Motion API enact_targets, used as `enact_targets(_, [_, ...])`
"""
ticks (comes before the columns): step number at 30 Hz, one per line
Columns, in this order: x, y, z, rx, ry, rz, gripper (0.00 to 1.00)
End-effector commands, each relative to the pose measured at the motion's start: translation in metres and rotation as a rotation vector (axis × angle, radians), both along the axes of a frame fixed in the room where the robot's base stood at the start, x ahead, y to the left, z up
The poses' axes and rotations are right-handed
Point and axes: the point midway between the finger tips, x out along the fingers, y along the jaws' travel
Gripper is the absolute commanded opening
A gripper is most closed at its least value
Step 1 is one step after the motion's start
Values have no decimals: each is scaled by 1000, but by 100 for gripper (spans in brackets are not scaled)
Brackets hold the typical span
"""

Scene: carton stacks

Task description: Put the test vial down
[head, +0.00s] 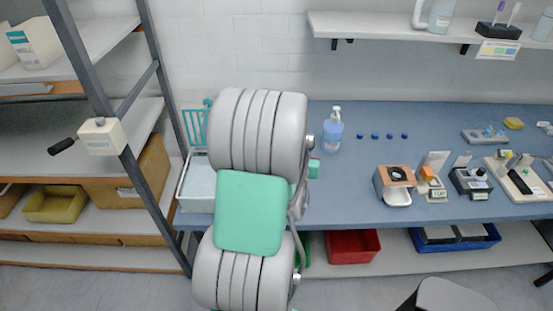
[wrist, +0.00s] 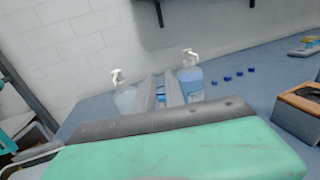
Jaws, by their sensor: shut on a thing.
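My gripper (wrist: 168,92) shows in the wrist view as two narrow grey fingers beyond my wrist's dark edge. It is shut on the test vial, which is barely visible; a small bluish patch shows between the fingers, and I cannot tell vial from background there. In the head view my arm hides the gripper and the vial. The fingers are seen against the blue bench (head: 350,175), in front of two pump bottles in the wrist view. Height above the bench cannot be told.
A pump bottle (head: 332,130), several blue caps (head: 375,136) and a copper-coloured device (head: 395,180) stand on the bench. A white tray (head: 183,190) lies left of my arm. A shelf (head: 390,25) hangs above.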

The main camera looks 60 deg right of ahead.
Motion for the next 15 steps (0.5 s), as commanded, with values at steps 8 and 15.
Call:
enact_targets(8, [27,-8,-21,-2,-2,5,0])
enact_targets(15, [81,-30,-44,0,-3,2,0])
